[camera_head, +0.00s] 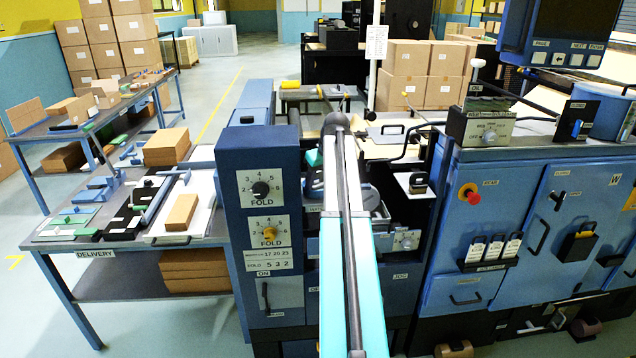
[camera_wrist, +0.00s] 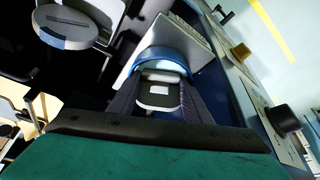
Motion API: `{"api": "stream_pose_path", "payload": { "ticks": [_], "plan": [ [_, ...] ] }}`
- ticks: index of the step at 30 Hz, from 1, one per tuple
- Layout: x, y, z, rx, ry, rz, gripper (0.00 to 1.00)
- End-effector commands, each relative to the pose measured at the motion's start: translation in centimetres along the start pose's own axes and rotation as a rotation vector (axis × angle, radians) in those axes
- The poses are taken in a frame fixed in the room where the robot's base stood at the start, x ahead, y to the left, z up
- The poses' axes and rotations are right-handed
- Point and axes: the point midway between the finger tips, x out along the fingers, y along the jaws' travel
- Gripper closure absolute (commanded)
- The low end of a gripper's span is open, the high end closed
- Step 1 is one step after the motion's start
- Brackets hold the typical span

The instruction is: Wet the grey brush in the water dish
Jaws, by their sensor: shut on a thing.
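In the wrist view my gripper (camera_wrist: 157,112) is shut on a dark grey piece with a small white label, which I take to be the grey brush (camera_wrist: 158,92). A blue curved rim (camera_wrist: 160,56) shows just beyond it; I cannot tell whether this is the water dish or whether the brush touches it. A grey round piece with a blue-grey band (camera_wrist: 66,27) lies at the upper left. In the head view my own arm covers the gripper and the brush.
The blue panel with FOLD knobs (camera_head: 264,240) stands close left of my arm. A black-handled tool (camera_head: 418,184) sits on a white plate to the right. The delivery table (camera_head: 120,246) at left holds blocks and tools.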

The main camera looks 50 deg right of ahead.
Motion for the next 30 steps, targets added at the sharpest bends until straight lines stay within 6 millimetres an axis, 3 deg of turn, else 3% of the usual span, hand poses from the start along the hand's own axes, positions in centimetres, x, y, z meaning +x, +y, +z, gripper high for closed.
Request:
{"api": "stream_pose_path", "payload": {
  "ticks": [8,30],
  "plan": [
    [0.1,-0.3,0.0,-0.001,-0.004,-0.008,0.73],
    [-3.6,-0.1,-1.6,0.0,0.0,-0.002,0.73]
  ]
}}
